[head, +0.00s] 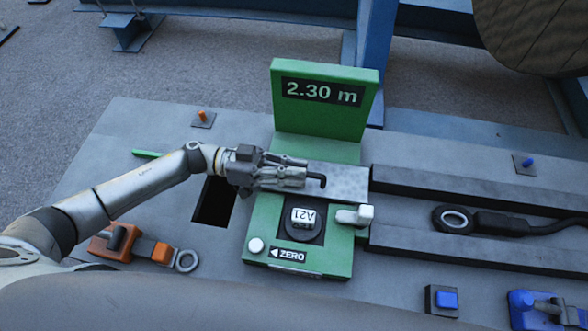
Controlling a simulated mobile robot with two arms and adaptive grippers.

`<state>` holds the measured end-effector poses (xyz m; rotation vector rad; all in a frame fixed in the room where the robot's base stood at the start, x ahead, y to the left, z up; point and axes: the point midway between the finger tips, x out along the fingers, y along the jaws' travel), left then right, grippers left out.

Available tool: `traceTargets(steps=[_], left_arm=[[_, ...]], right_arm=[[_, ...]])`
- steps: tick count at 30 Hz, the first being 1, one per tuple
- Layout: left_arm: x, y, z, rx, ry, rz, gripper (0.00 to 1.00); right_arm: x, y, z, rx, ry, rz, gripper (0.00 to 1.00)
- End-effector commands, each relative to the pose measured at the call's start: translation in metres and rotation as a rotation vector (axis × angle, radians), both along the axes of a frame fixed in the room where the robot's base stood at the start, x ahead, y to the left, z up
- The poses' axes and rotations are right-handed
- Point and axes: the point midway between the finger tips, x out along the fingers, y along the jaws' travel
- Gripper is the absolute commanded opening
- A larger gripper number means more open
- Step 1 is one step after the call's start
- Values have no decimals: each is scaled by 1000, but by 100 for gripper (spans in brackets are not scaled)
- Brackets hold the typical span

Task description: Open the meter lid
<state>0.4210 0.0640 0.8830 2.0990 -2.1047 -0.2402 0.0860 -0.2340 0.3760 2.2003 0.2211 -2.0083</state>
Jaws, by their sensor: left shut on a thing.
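The green meter (262,215) sits on the grey bench, with its upright panel (320,115) reading "2.30 m" at the back. A speckled grey plate (350,184), which looks like the lid, spans the meter in front of that panel. A dark hooked handle (321,180) shows at the plate. My left gripper (304,178) reaches in from the left over the plate, its fingers closed at this handle. The fingers hide part of the handle and plate. I cannot tell whether the plate is raised. My right gripper is out of view.
In front are a dial marked A21 (303,217), a pale lever (354,216) and a ZERO label (289,255). An orange tool (150,247) lies left, near a dark opening (213,204). A black cable with a ring end (487,221) lies in the channel at right.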

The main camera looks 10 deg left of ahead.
Motion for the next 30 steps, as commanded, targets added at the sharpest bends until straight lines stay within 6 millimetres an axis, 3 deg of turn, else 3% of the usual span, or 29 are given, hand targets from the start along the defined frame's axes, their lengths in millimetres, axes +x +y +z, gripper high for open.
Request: traceTargets(steps=[15, 30], left_arm=[[21, 0, 24, -2, 333, 1, 0], [38, 0, 29, -4, 568, 2, 0]], right_arm=[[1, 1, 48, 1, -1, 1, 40], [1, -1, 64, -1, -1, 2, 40]])
